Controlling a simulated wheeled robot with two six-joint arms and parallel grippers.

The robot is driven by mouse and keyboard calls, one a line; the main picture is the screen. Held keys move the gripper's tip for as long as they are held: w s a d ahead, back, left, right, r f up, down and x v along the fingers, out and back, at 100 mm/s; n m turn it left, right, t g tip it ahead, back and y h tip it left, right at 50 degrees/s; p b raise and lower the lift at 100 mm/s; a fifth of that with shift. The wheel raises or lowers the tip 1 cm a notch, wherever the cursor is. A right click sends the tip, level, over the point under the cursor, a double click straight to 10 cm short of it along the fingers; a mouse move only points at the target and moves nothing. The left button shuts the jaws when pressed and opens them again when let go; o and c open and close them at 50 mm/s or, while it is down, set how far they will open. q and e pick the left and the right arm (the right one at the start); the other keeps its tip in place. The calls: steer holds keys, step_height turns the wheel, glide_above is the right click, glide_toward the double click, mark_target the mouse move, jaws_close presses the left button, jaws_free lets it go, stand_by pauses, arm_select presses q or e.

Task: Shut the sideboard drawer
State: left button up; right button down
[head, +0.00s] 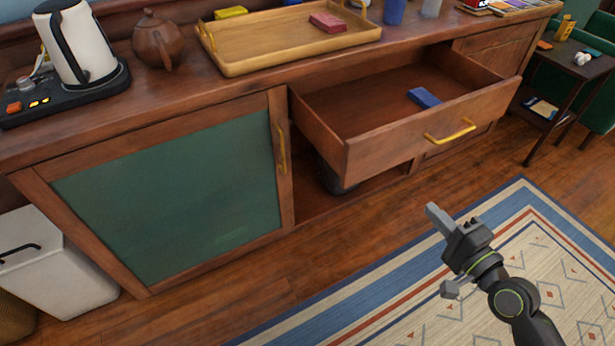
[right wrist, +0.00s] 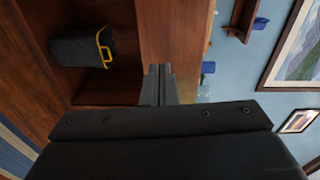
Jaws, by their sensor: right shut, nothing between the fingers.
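The sideboard (head: 370,65) has a wide wooden drawer (head: 380,148) pulled well out. Its brass-yellow handle (head: 450,132) is on the front face, and a blue block (head: 424,97) lies inside on the drawer floor. My right gripper (head: 433,213) is shut and empty, in front of and below the drawer front in the head view, apart from it. Its closed fingers also show in the right wrist view (right wrist: 158,84), pointing at brown wood. My left gripper is not in view.
A green-panelled door (head: 175,205) is left of the drawer. A dark object (right wrist: 78,50) with a yellow loop sits in an open compartment. A wooden tray (head: 285,58), teapot (head: 158,42) and kettle (head: 75,40) stand on top. Floor and rug (head: 400,300) before the drawer look clear.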

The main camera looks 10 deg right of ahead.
steer(key=a+r+y, duration=0.1)
steer(key=a, duration=0.1)
glide_toward(374, 158)
steer(key=x, duration=0.5)
steer(key=shift+w+a, duration=0.1)
steer(key=shift+w, duration=0.15)
steer(key=shift+w+a, duration=0.25)
steer(key=shift+w, duration=0.4)
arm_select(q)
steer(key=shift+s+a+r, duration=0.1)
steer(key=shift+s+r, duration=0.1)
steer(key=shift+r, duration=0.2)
